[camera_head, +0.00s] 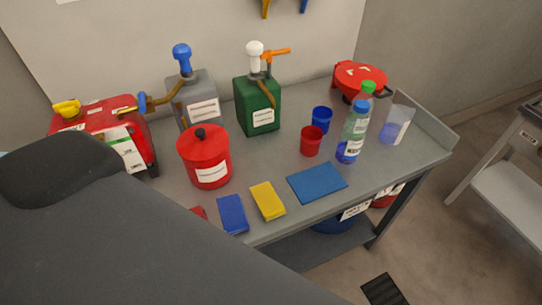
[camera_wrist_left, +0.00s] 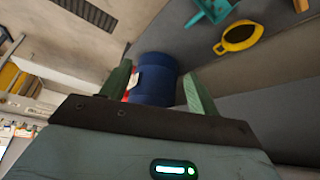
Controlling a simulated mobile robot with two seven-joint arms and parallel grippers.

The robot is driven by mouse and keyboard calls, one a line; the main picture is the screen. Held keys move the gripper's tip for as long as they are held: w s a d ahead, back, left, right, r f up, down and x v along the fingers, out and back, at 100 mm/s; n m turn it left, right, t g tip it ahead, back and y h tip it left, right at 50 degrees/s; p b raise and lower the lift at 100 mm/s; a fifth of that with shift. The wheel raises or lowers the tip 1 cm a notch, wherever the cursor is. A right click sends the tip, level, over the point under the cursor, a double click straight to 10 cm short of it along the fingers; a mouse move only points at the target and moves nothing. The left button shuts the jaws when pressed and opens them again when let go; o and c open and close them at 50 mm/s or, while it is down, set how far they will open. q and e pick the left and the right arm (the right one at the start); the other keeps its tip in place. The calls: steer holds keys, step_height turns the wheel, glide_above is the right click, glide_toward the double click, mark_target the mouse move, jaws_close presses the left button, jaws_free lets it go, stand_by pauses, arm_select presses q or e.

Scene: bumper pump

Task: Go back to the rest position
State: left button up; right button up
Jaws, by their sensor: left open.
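My left gripper (camera_wrist_left: 157,88) shows in the left wrist view with its two green fingers spread apart. A dark blue round container (camera_wrist_left: 158,72) with a white and red patch at its left side appears between and beyond the fingers. I cannot tell how far it is from them. In the head view a large dark part of my own arm covers the lower left, and the left gripper does not show there. My right gripper is in neither view.
The grey table (camera_head: 270,165) holds a red canister (camera_head: 205,160), a grey pump container (camera_head: 198,97), a green pump container (camera_head: 258,105), a red case (camera_head: 105,120), cups, bottles and coloured pads. A blue bin (camera_head: 333,222) stands below.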

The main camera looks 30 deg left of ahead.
arm_select(q)
steer(key=shift+w+d+f+t+h, duration=0.2)
steer(key=shift+w+f+t, duration=0.25)
steer(key=shift+t, duration=0.35)
steer(key=shift+w+d+f+t+h, duration=0.1)
steer(key=shift+w+d+f+t, duration=0.25)
steer(key=shift+t, duration=0.45)
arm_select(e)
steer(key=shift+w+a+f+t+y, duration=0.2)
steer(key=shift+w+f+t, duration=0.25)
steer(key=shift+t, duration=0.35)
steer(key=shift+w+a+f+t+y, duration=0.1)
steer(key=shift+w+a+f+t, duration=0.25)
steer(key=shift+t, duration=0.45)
arm_select(q)
steer(key=shift+a, duration=0.1)
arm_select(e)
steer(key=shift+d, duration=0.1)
